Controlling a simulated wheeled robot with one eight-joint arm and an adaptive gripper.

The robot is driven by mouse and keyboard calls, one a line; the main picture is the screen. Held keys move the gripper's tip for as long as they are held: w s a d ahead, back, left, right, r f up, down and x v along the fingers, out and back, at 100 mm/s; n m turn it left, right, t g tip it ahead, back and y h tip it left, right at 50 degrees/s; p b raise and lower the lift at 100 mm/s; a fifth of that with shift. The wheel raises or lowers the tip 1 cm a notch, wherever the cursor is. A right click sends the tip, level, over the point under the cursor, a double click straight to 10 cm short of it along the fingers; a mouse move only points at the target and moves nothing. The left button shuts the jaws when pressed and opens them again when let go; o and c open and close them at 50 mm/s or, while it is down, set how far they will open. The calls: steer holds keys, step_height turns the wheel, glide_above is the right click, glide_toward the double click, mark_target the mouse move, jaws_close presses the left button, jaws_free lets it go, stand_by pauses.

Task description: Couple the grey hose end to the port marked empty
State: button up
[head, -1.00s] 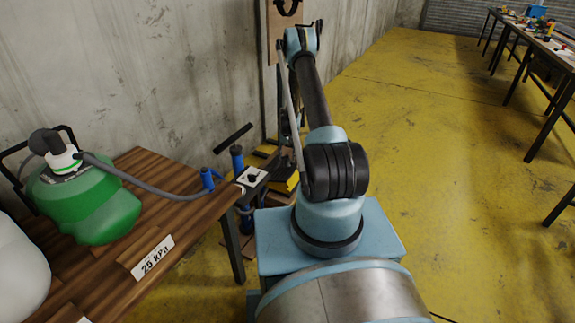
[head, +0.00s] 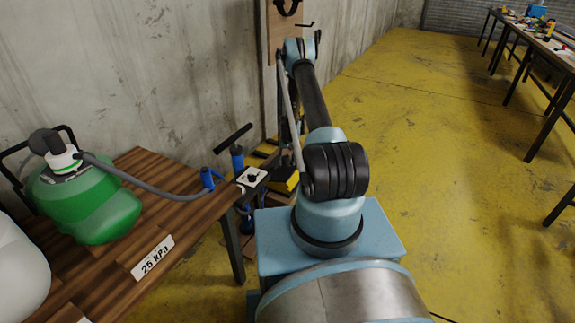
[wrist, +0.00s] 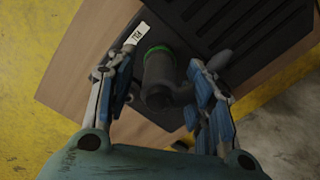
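In the wrist view my gripper (wrist: 165,88) is open, with blue and grey fingers on either side of a dark grey cylinder with a green ring (wrist: 160,70). A gap shows at the left finger; the right finger is close to the cylinder, and I cannot tell whether it touches. I cannot tell whether this is the hose end or a port. A white label (wrist: 136,37), apparently reading FILL, lies beside it. No label reading empty is legible. In the head view a grey hose (head: 150,187) runs from the green tank to a blue fitting (head: 207,178). My gripper is hidden there.
The wooden table (head: 185,228) carries the green tank (head: 85,205) and a 25 kPa label (head: 152,257). A blue pump (head: 237,158) stands beside its far corner. A concrete wall (head: 150,70) is close at left. Yellow floor (head: 430,150) is open at right.

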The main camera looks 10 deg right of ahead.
jaws_close()
steer(key=shift+r, duration=0.85)
stand_by(0.8)
steer(key=shift+r, duration=1.15)
